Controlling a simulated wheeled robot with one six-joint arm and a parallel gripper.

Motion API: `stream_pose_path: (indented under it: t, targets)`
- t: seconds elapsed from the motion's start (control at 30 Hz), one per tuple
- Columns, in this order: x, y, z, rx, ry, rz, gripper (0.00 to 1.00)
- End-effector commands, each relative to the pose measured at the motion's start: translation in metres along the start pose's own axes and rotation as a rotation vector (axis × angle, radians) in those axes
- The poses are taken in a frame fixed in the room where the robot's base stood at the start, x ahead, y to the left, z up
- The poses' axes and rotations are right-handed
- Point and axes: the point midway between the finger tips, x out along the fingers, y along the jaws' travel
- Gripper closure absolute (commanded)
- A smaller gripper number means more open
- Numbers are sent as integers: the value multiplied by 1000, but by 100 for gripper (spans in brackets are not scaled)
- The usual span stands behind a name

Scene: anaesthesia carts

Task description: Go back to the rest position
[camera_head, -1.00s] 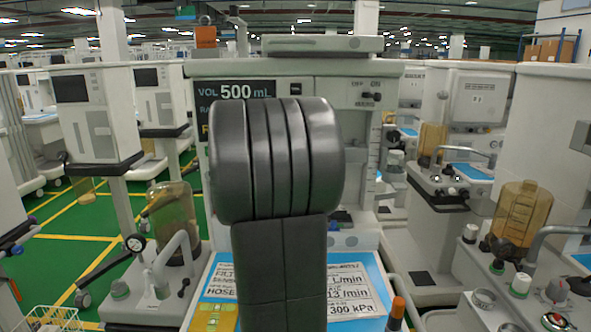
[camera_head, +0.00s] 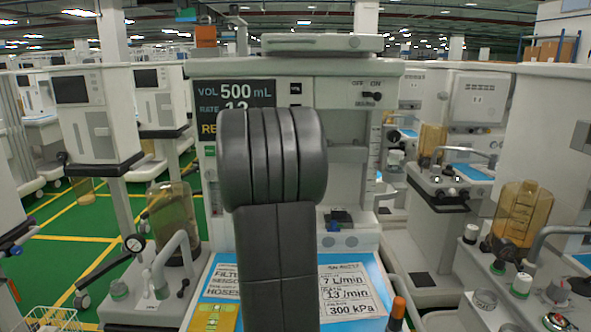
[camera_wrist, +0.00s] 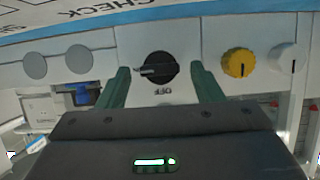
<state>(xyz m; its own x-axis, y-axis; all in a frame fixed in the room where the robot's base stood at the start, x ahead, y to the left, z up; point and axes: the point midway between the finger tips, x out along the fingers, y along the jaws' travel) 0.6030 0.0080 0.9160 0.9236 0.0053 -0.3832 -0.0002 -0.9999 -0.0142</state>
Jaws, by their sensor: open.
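In the wrist view my gripper (camera_wrist: 162,88) is open, with its two green fingers apart. A black rotary knob (camera_wrist: 158,70) on a pale panel (camera_wrist: 205,50) shows between and beyond the fingertips. I cannot tell whether the fingers touch it. In the head view my dark arm stands in front of the anaesthesia cart (camera_head: 345,90) and hides its middle. My gripper is hidden there. The cart's screen (camera_head: 235,95) reads VOL 500 mL, partly covered.
A yellow knob (camera_wrist: 238,63) and a white knob (camera_wrist: 284,57) sit right of the black one. A cart with an amber canister (camera_head: 524,212) stands at the right. Another canister (camera_head: 172,222) stands at the left. Green floor (camera_head: 75,260) shows at the left.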

Motion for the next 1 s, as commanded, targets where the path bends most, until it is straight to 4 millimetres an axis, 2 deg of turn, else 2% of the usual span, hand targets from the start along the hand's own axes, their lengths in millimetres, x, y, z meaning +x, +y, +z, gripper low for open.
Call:
stream_pose_path:
  t: [0.17, 0.87, 1.0]
  targets:
    - [-22, 0, -2, 0, 2, -2, 40]
    - [-137, 0, -4, 1, 2, -2, 40]
    - [-109, 0, 4, 0, -2, 1, 40]
